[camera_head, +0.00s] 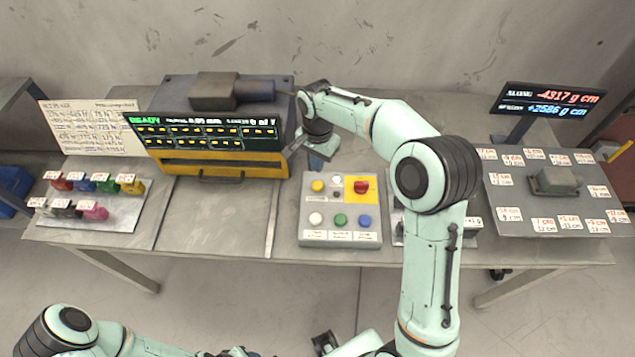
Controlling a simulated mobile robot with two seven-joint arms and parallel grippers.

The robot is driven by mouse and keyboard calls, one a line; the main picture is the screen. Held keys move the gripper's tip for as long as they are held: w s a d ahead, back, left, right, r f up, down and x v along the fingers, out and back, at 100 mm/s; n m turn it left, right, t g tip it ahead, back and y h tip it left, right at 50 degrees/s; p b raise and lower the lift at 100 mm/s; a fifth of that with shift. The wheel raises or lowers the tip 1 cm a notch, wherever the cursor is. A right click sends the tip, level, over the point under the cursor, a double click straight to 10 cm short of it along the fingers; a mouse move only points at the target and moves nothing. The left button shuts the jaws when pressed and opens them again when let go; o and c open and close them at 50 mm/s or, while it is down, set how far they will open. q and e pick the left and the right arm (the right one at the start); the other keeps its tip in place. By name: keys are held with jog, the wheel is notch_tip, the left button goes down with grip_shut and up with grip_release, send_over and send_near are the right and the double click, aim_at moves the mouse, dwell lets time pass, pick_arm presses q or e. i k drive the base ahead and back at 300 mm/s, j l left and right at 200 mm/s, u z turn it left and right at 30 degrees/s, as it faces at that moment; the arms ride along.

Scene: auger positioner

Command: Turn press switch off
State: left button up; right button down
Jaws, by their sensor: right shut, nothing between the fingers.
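A grey control box (309,201) stands on the table in the middle of the head view. Its upper right has a red switch knob (361,187) on a yellow plate (353,198). I cannot read whether the switch is on or off. My right gripper (322,150) is shut and empty, behind and to the left of the red knob, beside the press machine and apart from the switch. Its fingertips are small and partly hidden. My left arm lies at the lower left edge; its gripper is too cut off to make out.
The box also has yellow, white, green and blue buttons. A machine (210,165) with a green "READY" display stands behind left. Coloured labelled pieces (93,183) lie on a left tray. A grey board (505,189) with labels and a metal block (555,181) is at right.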

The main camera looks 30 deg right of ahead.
aim_at(360, 188)
jog(key=k, duration=1)
